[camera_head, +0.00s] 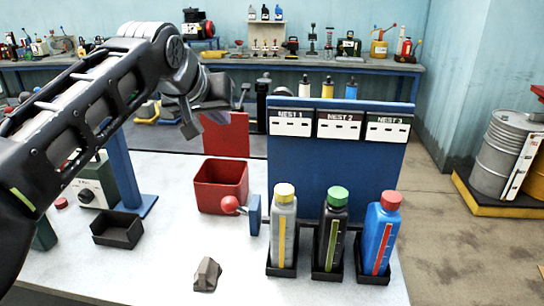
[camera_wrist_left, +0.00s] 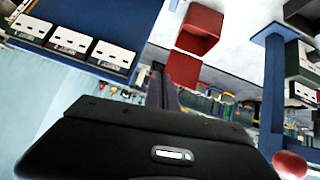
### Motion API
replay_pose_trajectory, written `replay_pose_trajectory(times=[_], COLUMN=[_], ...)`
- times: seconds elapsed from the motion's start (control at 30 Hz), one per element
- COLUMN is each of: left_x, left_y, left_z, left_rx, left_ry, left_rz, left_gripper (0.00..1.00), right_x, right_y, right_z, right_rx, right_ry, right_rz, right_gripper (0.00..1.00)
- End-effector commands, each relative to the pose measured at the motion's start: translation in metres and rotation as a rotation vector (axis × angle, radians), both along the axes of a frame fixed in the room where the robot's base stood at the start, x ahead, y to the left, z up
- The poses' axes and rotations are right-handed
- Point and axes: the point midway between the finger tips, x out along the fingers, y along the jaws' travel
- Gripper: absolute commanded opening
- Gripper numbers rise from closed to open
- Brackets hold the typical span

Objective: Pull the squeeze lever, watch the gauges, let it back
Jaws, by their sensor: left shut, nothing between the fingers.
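A lever with a red ball knob (camera_head: 230,205) stands by a small blue block (camera_head: 255,214), left of the bottles. Three bottles with level strips stand in black holders: grey with yellow cap (camera_head: 273,225), black with green cap (camera_head: 322,235), blue with red cap (camera_head: 370,238). My left gripper (camera_head: 190,130) is shut and empty, raised above and behind the red bin, apart from the lever. A red ball (camera_wrist_left: 291,165) shows at the lower right of the left wrist view; I cannot tell whether it is the same knob. My right gripper is out of view.
A blue panel (camera_head: 288,180) carries plates marked NEST 1, NEST 2 and NEST 3. A red bin (camera_head: 221,190), a black tray (camera_head: 117,230), a grey lump (camera_head: 207,275) and a blue post (camera_head: 123,170) stand on the white table.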

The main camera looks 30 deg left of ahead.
Motion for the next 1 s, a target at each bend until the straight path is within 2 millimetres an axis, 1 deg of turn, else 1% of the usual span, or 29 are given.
replay_pose_trajectory(times=[0.03, 0.1, 0.2, 0.27, 0.67, 0.77, 0.87, 1.0], left_x=[-0.014, -0.032, -0.047, -0.051, -0.049, -0.046, -0.040, -0.028], left_y=[0.000, 0.001, -0.001, -0.001, -0.001, 0.000, 0.001, 0.004], left_z=[-0.013, -0.028, -0.039, -0.042, -0.044, -0.050, -0.060, -0.079], left_rx=[-0.022, -0.053, -0.082, -0.095, -0.099, -0.098, -0.099, -0.098], left_ry=[0.072, 0.163, 0.238, 0.255, 0.253, 0.254, 0.256, 0.256], left_rz=[0.025, 0.059, 0.090, 0.103, 0.106, 0.106, 0.106, 0.105], left_gripper=[0.00, 0.00, 0.00, 0.00, 0.00, 0.00, 0.00, 0.00], right_x=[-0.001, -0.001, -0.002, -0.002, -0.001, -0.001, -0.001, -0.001], right_y=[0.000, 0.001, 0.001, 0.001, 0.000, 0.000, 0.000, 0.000], right_z=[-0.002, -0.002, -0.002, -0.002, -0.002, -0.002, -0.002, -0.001], right_rx=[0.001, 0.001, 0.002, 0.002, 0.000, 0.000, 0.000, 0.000], right_ry=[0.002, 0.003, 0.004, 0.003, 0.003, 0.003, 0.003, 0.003], right_rz=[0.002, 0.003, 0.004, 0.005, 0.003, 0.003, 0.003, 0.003], right_gripper=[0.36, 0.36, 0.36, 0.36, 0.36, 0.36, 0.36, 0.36])
